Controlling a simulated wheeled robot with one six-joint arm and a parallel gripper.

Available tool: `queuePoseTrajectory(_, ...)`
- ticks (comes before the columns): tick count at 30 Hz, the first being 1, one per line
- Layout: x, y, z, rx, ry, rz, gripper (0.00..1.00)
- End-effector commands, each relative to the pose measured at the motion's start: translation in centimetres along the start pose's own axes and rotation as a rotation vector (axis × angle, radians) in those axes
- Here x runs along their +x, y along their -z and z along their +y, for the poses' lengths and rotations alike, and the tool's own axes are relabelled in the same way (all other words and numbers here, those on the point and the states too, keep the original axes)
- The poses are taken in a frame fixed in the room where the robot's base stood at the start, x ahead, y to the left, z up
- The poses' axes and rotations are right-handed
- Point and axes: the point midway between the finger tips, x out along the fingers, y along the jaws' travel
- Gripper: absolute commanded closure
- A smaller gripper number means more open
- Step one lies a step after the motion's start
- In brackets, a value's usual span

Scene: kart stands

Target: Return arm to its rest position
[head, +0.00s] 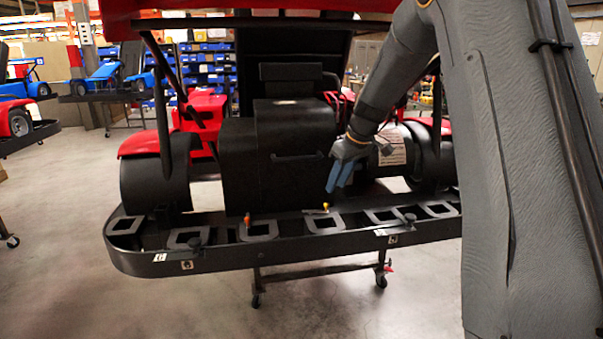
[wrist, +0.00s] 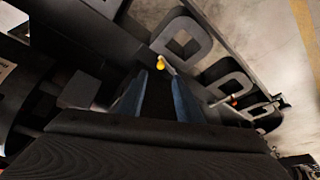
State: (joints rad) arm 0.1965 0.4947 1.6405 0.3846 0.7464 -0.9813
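My gripper (head: 340,178) hangs with its blue fingers pointing down, in front of the black rear housing (head: 270,165) of a red kart and a little above the black bumper tray (head: 230,257). In the wrist view my gripper (wrist: 160,98) shows two blue fingers standing apart, with nothing clearly held between them. A small yellow-tipped part (wrist: 161,63) shows just beyond the fingertips. My arm reaches in from the upper right of the head view.
The kart stands on a wheeled stand (head: 318,271). Blue karts (head: 110,75) stand at left. The floor at lower left is clear.

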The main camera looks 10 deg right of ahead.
Motion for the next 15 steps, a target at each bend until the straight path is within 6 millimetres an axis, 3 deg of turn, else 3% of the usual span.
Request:
queuePoseTrajectory(5,-0.1,-2.8,-3.5,0.066,0.004,-0.051,0.68)
queuePoseTrajectory(8,-0.2,-6.7,-7.6,0.154,0.0,-0.112,0.68)
queuePoseTrajectory(15,-1.1,-18.8,-17.9,0.37,-0.048,-0.26,0.68)
